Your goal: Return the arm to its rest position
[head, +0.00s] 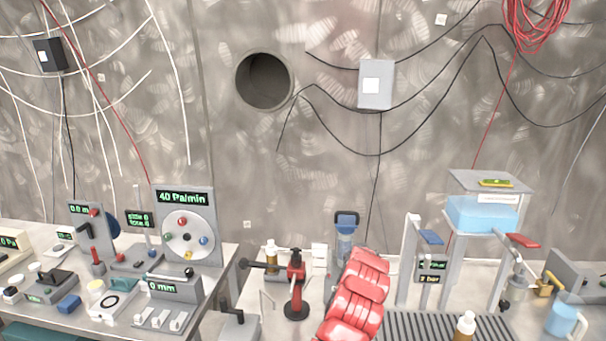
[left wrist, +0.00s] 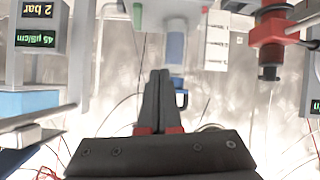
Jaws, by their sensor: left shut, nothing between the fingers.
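In the left wrist view my left gripper (left wrist: 158,76) shows two dark fingers with red bases, pressed together and empty. Beyond the fingertips is a grey-blue cylinder with a blue handle (left wrist: 181,98), seen upside down; I cannot tell how far away it is. In the head view this blue-handled device (head: 347,222) stands at the back of the bench. A red segmented part, apparently my arm, rises at the bottom middle and hides some of the bench. I cannot make out the left gripper's fingers there. My right gripper is in neither view.
A red clamp-like device (head: 295,285) stands left of the red part. An instrument table (head: 205,322) is at left. At right are a grey grating (head: 425,327), a brown bottle (head: 465,326) and a stand with a blue tank (head: 481,214). Cables hang on the wall.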

